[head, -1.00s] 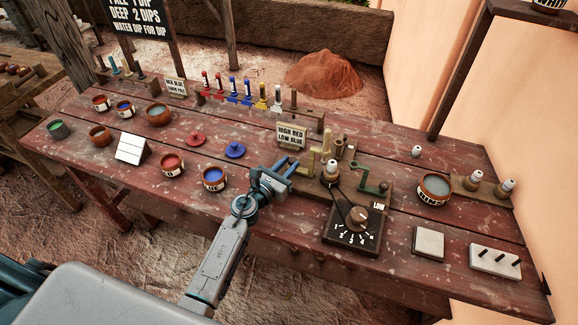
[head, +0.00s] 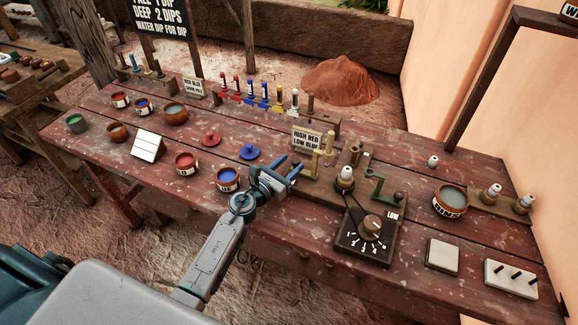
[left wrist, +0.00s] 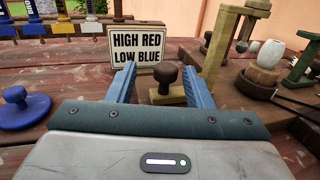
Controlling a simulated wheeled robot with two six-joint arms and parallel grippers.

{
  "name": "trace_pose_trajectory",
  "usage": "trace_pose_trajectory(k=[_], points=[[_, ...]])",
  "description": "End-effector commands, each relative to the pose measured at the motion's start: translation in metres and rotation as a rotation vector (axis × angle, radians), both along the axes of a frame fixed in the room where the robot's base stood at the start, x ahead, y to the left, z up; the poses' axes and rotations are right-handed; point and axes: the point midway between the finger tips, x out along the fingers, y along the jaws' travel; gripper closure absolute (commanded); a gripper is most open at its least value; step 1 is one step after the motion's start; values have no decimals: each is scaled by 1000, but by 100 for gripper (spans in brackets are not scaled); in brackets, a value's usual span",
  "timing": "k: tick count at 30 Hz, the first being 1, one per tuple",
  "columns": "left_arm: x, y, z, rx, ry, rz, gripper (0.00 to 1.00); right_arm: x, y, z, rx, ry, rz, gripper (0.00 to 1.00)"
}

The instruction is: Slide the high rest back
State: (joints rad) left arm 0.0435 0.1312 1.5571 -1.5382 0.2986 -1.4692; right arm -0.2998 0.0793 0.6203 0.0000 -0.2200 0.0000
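The high rest (head: 317,160) looks like a yellow-brass piece with a tall post, on the wooden board behind the dial. In the left wrist view its brass upright (left wrist: 219,45) stands right of centre, and a dark brown knob (left wrist: 165,78) sits on its low brass foot. My left gripper (head: 293,168) is open and points at that knob. In the left wrist view the knob appears between the two fingers, apart from both; I cannot tell whether it is between the tips or just beyond them. My right gripper is not in view.
A sign (head: 308,138) reading HIGH RED, LOW BLUE stands behind. A green crank-shaped rest (head: 378,186) and a white-topped piece (head: 346,175) are to the right, a dial box (head: 366,236) in front. A blue lid (head: 249,152) and blue pot (head: 228,179) lie left.

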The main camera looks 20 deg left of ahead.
Motion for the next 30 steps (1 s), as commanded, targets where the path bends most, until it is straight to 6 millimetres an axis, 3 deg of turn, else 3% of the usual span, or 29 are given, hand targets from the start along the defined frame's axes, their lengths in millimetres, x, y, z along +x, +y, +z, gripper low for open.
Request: trace_pose_trajectory(k=[8, 21, 30], points=[[-16, 5, -2, 1, 1, 0, 54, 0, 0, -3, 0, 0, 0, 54], [-91, 30, -3, 0, 1, 0, 54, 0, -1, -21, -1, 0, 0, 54], [-104, 34, 0, -1, -1, 1, 54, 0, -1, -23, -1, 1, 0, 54]])
